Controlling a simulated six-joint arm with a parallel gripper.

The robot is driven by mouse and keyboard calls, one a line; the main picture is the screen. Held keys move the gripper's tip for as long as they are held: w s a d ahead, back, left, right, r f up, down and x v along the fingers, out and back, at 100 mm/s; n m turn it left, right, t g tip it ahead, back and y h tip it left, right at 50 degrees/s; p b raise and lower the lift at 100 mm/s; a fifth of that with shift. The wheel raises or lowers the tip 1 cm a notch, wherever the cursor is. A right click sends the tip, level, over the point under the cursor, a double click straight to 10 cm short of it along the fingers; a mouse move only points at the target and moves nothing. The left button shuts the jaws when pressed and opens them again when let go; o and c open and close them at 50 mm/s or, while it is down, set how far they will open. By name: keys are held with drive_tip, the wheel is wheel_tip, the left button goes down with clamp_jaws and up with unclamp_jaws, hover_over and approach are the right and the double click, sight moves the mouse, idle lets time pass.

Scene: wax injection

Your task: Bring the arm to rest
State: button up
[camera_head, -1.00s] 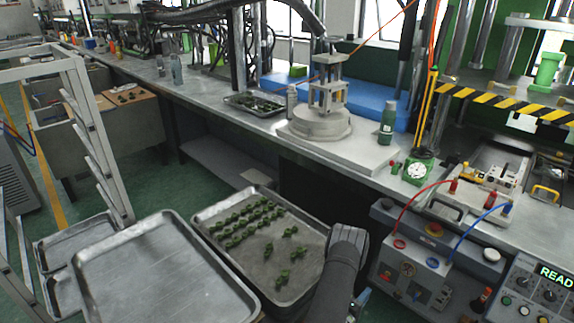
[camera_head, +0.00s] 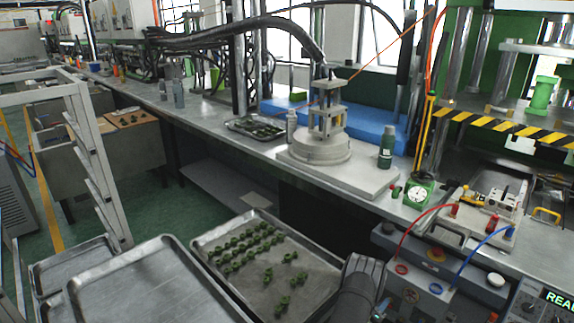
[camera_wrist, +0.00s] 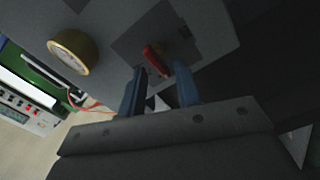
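My gripper shows in the wrist view (camera_wrist: 160,80), with its two dark blue fingers apart and nothing visible held between them. In the head view my dark grey arm rises from the bottom edge, just right of the tray of green pieces (camera_head: 205,238) and left of the grey control box (camera_head: 418,290). The fingertips cannot be made out clearly there.
An empty metal tray (camera_head: 150,290) lies at the lower left beside a white rack (camera_head: 95,165). The workbench (camera_head: 225,150) carries a round-based clamp stand (camera_head: 322,148), a green bottle (camera_head: 386,148) and a dial gauge (camera_head: 417,195). Red and blue cables loop above the control box.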

drive_tip(key=m, duration=0.5)
drive_tip(key=shift+s+d+r+m, duration=0.1)
drive_tip(key=shift+s+r+m, duration=0.1)
drive_tip(key=shift+m, duration=0.2)
drive_tip(key=o, duration=0.7)
drive_tip(key=shift+c, duration=0.2)
drive_tip(key=s+a+m, duration=1)
drive_tip(key=s+a, duration=0.2)
drive_tip(key=s, duration=0.1)
drive_tip(key=x, duration=1.7)
drive_tip(key=shift+w+d+f, duration=0.25)
drive_tip(key=shift+w+f, duration=0.05)
drive_tip(key=shift+w, duration=0.05)
